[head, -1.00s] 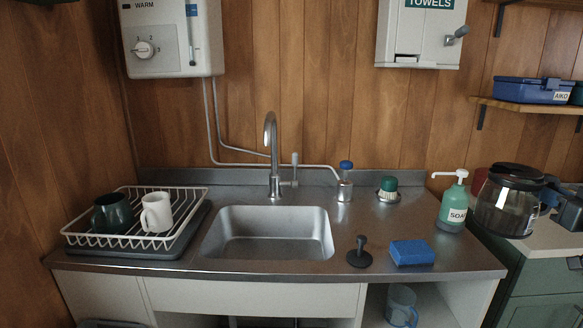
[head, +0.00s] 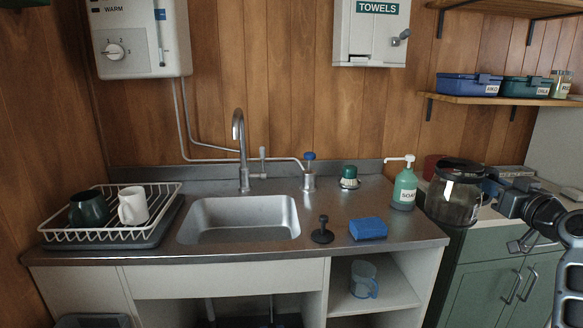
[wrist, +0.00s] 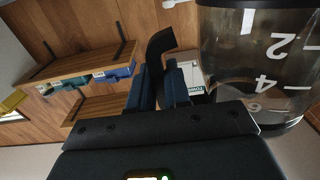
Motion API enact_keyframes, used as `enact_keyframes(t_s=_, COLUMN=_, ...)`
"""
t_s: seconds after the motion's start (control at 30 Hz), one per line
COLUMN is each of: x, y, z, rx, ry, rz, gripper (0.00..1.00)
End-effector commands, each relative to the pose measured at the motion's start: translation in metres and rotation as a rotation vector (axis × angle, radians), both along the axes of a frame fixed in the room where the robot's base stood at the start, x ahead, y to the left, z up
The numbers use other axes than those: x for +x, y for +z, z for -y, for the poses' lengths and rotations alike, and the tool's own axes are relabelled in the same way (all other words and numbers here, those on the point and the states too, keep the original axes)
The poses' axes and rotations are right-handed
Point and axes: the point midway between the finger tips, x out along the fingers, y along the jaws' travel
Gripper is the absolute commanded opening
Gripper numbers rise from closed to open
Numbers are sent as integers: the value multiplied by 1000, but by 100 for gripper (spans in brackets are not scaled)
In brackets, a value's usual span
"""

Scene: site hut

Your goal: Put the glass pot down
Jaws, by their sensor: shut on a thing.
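The glass pot (head: 453,201) has a clear body, a black lid and a dark handle. In the head view it is right of the soap bottle, in front of the edge of the green cabinet's worktop. I cannot tell whether its base touches anything. My gripper (head: 494,187) is at the pot's right side, shut on its handle. In the wrist view the pot (wrist: 250,55) fills the upper right, with white number marks on the glass. The dark handle (wrist: 160,44) runs between my gripper's fingers (wrist: 166,84).
A green cabinet (head: 490,262) stands right. Bare counter lies beside the sponge.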

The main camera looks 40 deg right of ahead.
Motion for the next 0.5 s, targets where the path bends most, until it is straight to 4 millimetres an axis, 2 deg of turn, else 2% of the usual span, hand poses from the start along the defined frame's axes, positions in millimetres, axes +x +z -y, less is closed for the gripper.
enact_keyframes(t_s=0.27, x=35, y=-17, z=-27, rx=1, ry=44, rz=0, gripper=0)
enact_keyframes(t_s=0.5, x=76, y=-40, z=-65, rx=3, ry=97, rz=-1, gripper=0)
